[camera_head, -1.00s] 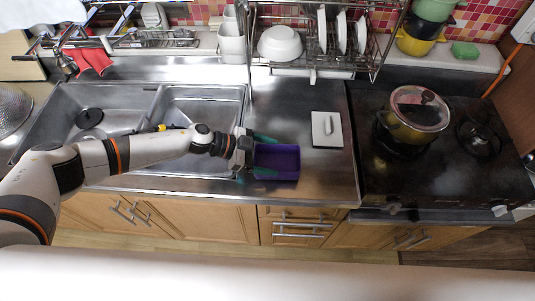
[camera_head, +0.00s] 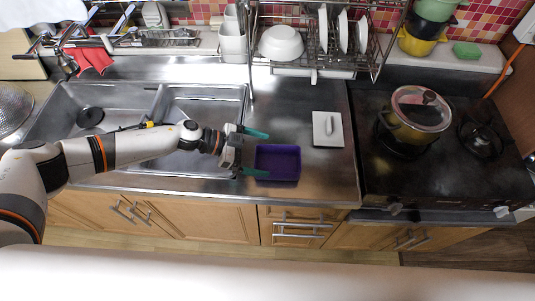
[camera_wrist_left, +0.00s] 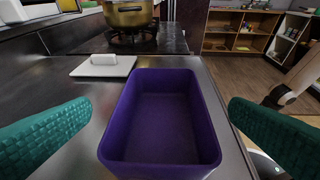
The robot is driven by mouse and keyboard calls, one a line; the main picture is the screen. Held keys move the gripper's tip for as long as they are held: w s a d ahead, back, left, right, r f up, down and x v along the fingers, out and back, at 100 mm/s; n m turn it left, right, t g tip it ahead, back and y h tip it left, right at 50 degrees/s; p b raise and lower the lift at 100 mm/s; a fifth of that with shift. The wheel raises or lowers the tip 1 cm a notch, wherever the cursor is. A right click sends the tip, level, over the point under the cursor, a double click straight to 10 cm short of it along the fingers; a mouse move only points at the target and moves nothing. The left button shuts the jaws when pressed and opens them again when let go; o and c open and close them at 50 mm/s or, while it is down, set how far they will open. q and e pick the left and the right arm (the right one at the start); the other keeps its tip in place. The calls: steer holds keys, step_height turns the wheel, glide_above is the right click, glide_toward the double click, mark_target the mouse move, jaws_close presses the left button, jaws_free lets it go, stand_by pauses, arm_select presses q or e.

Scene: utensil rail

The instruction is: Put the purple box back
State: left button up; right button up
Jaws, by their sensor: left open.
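The purple box (camera_head: 278,162) sits on the steel counter between the sink and the stove. It is open at the top and empty, and it also shows in the left wrist view (camera_wrist_left: 163,118). My left gripper (camera_head: 256,153) is just left of the box, with its two green fingers spread wide and pointing right. My right gripper does not show.
A white board with a handle (camera_head: 327,130) lies right of the box. A pot with a glass lid (camera_head: 419,109) stands on the black stove. The double sink (camera_head: 203,101) is to the left, and a wire dish rack (camera_head: 300,68) hangs behind.

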arm_select(q)
steer(key=b+v, duration=0.1)
steer(key=v, duration=0.8)
steer(key=shift+w, duration=0.1)
